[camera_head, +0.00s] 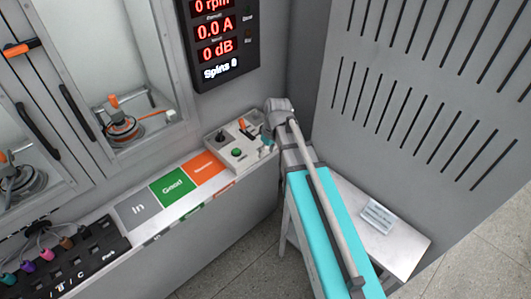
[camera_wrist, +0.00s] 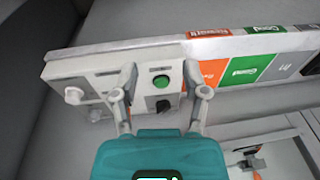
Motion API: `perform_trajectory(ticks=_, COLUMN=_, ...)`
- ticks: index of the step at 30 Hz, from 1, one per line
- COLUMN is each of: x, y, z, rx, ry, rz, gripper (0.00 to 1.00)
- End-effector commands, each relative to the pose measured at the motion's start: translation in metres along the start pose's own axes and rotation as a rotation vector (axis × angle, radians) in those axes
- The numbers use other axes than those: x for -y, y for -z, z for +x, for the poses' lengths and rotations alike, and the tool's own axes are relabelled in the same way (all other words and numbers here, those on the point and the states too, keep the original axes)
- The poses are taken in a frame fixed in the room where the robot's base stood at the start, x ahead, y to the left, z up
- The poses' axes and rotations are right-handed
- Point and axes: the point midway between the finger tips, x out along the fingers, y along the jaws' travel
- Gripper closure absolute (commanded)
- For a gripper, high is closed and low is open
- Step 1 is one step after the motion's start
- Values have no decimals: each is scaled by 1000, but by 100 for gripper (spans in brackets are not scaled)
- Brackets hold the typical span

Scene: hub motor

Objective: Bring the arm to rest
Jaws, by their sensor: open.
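My arm reaches from the bottom right of the head view to the control box (camera_head: 218,156) at the right end of the bench. My gripper (camera_head: 266,141) is small and partly hidden there, at the box's right side. In the wrist view my gripper (camera_wrist: 159,70) is open, with nothing between its fingers. The control box (camera_wrist: 88,84) lies beyond and between the fingers, with a green button (camera_wrist: 161,82) and a black knob (camera_wrist: 162,105) in the gap. I cannot tell whether the fingers touch the box.
Left of the box are the orange (camera_head: 205,167), green "Good" (camera_head: 172,187) and grey "In" (camera_head: 138,209) bench areas. A display (camera_head: 217,40) hangs above the bench. A slotted grey panel (camera_head: 420,90) stands close on the right. A small table (camera_head: 400,250) stands beside my arm.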

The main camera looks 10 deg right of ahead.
Motion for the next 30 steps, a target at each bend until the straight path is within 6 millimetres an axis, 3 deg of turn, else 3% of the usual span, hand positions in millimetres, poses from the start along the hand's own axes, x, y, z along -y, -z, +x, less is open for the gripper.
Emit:
perform_trajectory(ticks=17, x=1, y=-4, z=0, rx=3, ry=-3, rz=12, gripper=41)
perform_trajectory(ticks=23, x=4, y=-34, z=-3, rx=27, ry=-28, rz=134, gripper=41)
perform_trajectory(ticks=30, x=10, y=-95, z=-9, rx=72, ry=-94, rz=405, gripper=41)
